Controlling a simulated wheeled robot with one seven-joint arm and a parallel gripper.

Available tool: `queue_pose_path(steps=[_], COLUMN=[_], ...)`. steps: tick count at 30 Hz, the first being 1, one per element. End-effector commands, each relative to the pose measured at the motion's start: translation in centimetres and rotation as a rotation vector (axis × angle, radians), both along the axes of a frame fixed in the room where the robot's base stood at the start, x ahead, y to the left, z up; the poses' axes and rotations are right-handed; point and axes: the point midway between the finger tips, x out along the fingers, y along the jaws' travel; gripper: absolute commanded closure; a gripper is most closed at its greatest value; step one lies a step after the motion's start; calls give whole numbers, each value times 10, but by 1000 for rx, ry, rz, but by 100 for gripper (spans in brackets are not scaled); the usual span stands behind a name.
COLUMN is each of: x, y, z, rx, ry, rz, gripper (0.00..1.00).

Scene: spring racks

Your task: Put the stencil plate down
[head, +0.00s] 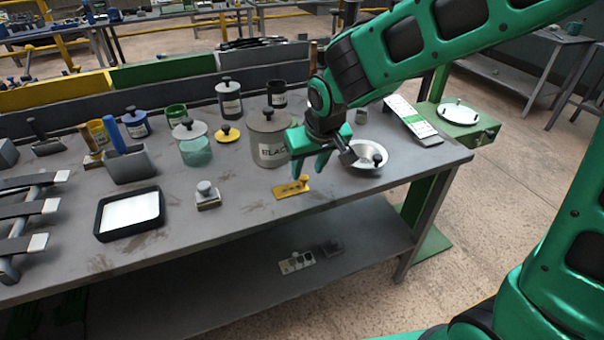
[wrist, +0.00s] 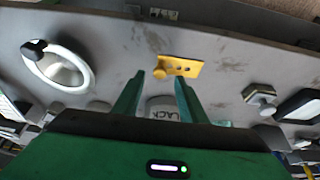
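The stencil plate is a small yellow plate (head: 291,188) with dark cut-outs and a yellow knob at one end. It lies flat on the grey bench top near the front edge. It also shows in the wrist view (wrist: 184,66). My gripper (head: 309,169) is above and just beside the plate's knob end, fingers pointing down. In the wrist view my gripper's fingers (wrist: 160,80) are spread, with the knob just beyond the gap between the tips. Nothing is held between them.
A grey lidded canister (head: 268,140) stands close behind my gripper. A silver bowl (head: 364,155) with a black knob is to the right. A small block with a knob (head: 207,195) and a black-rimmed tray (head: 130,213) are to the left. Bench space left of the plate is clear.

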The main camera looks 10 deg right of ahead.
Motion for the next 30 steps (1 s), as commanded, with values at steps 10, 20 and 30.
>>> queue_pose_path(steps=[10, 20, 30], x=[-22, -30, -35], y=[-5, -7, -60], z=[58, 76, 75], rx=[2, 1, -27], ry=[-4, -1, 25], rz=[1, 1, -90], gripper=[62, 62, 62])
